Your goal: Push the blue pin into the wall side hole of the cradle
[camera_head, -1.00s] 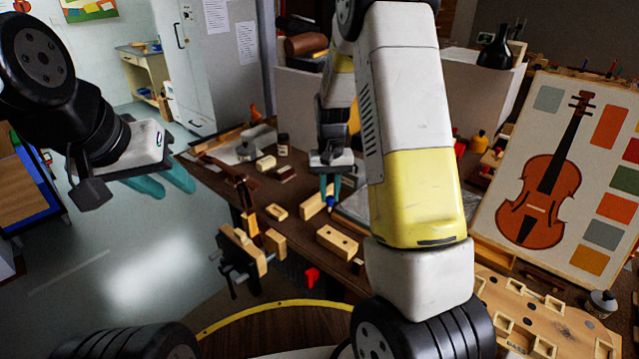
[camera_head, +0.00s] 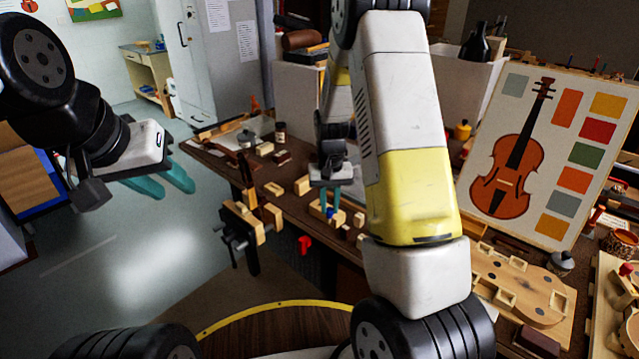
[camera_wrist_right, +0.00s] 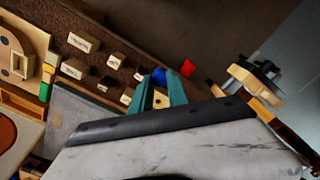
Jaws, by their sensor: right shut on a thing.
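The blue pin (camera_head: 330,212) is in the fingers of my right gripper (camera_head: 331,201), which is shut on it and points down. In the right wrist view the blue pin (camera_wrist_right: 159,75) shows between the teal fingers (camera_wrist_right: 160,92). The cradle (camera_head: 316,210), a pale wooden block, is directly under and partly behind the fingers. Part of it, with a dark hole, shows between the fingers in the wrist view (camera_wrist_right: 161,101). I cannot tell whether the pin's tip is in a hole or above it. My left gripper (camera_head: 164,182) is open and empty, off the bench at left.
Several small wooden blocks (camera_head: 274,189) lie on the dark bench around the cradle. A wooden vise (camera_head: 243,222) is at the bench's left edge, with a red piece (camera_head: 305,244) nearby. A violin picture board (camera_head: 540,150) and a wooden form (camera_head: 520,285) are at right.

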